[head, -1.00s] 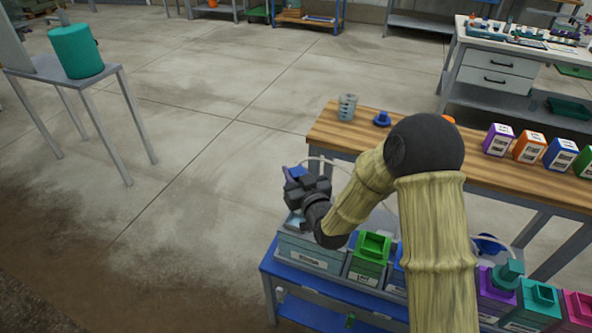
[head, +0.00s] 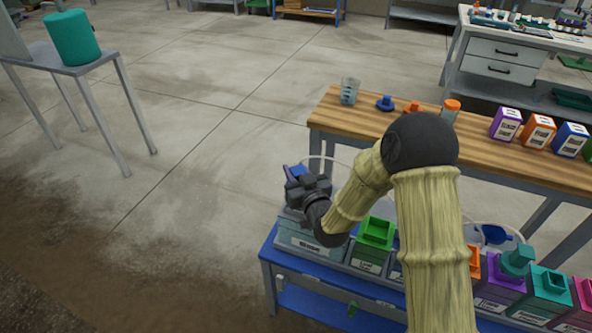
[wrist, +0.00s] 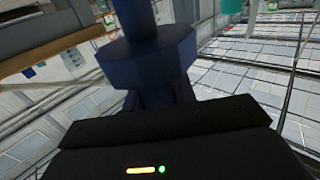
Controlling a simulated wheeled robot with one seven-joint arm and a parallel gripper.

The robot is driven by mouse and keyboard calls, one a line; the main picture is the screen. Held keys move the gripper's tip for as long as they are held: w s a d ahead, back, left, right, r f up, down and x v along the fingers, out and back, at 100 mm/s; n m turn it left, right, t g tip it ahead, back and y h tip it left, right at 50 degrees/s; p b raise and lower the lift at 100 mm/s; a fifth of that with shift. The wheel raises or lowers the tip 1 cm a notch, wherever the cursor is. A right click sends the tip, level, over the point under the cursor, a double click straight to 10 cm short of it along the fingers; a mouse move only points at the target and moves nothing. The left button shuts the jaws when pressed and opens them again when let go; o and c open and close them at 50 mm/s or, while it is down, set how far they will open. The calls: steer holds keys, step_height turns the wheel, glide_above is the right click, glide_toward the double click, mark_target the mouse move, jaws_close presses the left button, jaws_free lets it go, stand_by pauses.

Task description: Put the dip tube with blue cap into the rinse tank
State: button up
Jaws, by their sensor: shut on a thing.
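My gripper (head: 297,181) is shut on the dark blue cap (head: 295,171) of the dip tube, above the left end of the skid. In the wrist view the cap (wrist: 147,58) is a dark blue faceted piece with a stem, between the jaws of my gripper (wrist: 160,93). A thin pale hose runs from the cap to the right. The pale grey-blue tank (head: 309,249) at the left end, which looks like the rinse tank, sits just below my gripper. Its opening is mostly hidden by my gripper and wrist. I cannot tell whether the tube's lower end is inside it.
A green-lidded tank (head: 370,256) stands to the right, then several coloured tanks, partly behind my arm. A wooden bench (head: 340,121) behind holds a clear cup (head: 349,91), a blue piece (head: 385,103) and several labelled containers.

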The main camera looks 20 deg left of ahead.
steer(key=shift+f+b, duration=2)
steer(key=shift+f, duration=0.5)
steer(key=o, duration=1.1)
steer(key=p+v, duration=1)
steer(key=v, duration=0.7)
steer(key=shift+d+p, duration=0.2)
steer(key=shift+p, duration=0.15)
steer(key=shift+s, duration=0.1)
